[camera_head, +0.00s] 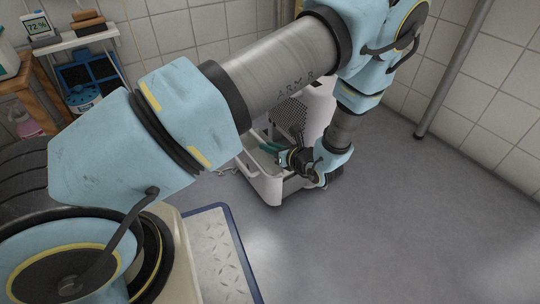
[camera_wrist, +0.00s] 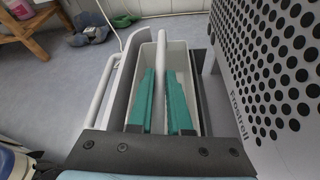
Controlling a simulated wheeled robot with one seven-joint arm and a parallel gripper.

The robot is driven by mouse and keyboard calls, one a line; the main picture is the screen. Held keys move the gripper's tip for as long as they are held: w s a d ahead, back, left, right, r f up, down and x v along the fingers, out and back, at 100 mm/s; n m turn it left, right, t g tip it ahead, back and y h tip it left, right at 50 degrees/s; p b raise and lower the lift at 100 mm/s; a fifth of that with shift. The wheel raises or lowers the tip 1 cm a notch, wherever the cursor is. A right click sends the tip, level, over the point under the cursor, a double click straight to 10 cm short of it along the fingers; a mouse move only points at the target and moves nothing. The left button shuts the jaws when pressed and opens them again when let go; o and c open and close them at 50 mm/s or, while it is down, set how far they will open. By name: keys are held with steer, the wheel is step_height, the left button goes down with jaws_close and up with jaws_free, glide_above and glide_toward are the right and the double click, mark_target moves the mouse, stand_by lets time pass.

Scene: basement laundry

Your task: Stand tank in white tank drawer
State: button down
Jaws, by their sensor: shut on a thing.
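The tank (camera_wrist: 178,60) is a pale open bin with a light bar handle (camera_wrist: 161,50) running along its middle. My gripper (camera_wrist: 160,76) has its two teal fingers closed on this bar, one on each side. The white tank drawer (camera_head: 262,187) is pulled out low at the front of the white cabinet; in the wrist view its front with a bar handle (camera_wrist: 98,98) is at left. The tank is upright and appears to be within the drawer's walls; its base is hidden. In the head view my gripper (camera_head: 272,148) is over the drawer.
A grey pipe (camera_head: 452,70) rises by the wall. A wooden stand (camera_head: 38,75) and white shelf (camera_head: 75,40) are at left. The floor at right is clear.

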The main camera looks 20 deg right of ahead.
steer(key=shift+f+b, duration=0.3)
steer(key=shift+f, duration=0.6)
steer(key=shift+f, duration=0.15)
steer(key=c, duration=0.8)
jaws_free()
steer(key=shift+c, duration=0.2)
